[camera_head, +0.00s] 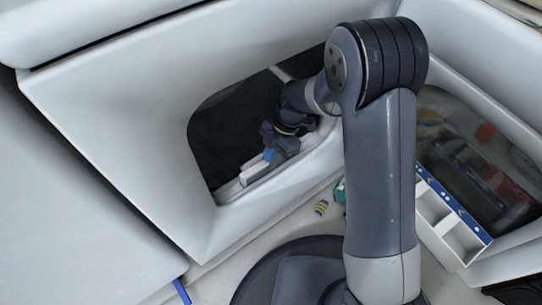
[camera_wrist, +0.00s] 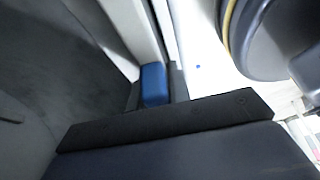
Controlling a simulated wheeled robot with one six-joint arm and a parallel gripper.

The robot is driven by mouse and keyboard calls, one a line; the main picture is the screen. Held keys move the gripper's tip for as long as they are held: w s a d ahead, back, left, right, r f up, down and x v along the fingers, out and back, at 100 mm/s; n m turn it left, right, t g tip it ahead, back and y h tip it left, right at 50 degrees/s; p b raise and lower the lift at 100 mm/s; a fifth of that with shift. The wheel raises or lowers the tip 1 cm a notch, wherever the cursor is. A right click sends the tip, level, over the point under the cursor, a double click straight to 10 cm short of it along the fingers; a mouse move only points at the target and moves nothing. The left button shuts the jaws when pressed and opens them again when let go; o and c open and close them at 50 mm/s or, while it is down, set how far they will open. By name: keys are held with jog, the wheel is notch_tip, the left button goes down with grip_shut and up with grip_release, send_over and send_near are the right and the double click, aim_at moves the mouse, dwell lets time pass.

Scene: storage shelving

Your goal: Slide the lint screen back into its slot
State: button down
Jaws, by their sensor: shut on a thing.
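The lint screen (camera_head: 254,170) appears as a narrow white piece with a blue part, lying along the lower lip of a dark opening (camera_head: 218,125) in a white front. My gripper (camera_head: 272,152) reaches into this opening from the right and is shut on the screen at its blue part. In the wrist view the blue part (camera_wrist: 154,84) shows just beyond a dark gripper finger (camera_wrist: 170,122). The slot itself cannot be made out, and how far the screen sits in it is hidden.
On the right, a second opening holds several blurred coloured items (camera_head: 485,160). A white divided tray (camera_head: 447,218) with a blue edge juts out there.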

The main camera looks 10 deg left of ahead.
jog(key=shift+f+b, duration=0.3)
jog(key=shift+f, duration=0.2)
jog(key=c, duration=1.3)
grip_release()
jog(key=shift+r, duration=0.1)
jog(key=shift+o, duration=0.2)
jog(key=shift+w, duration=0.1)
jog(key=shift+a, duration=0.1)
jog(key=p+v, duration=0.3)
jog(key=v, duration=0.4)
jog(key=shift+d+r+p, duration=0.2)
jog(key=shift+r+p, duration=0.05)
jog(key=shift+p, duration=0.05)
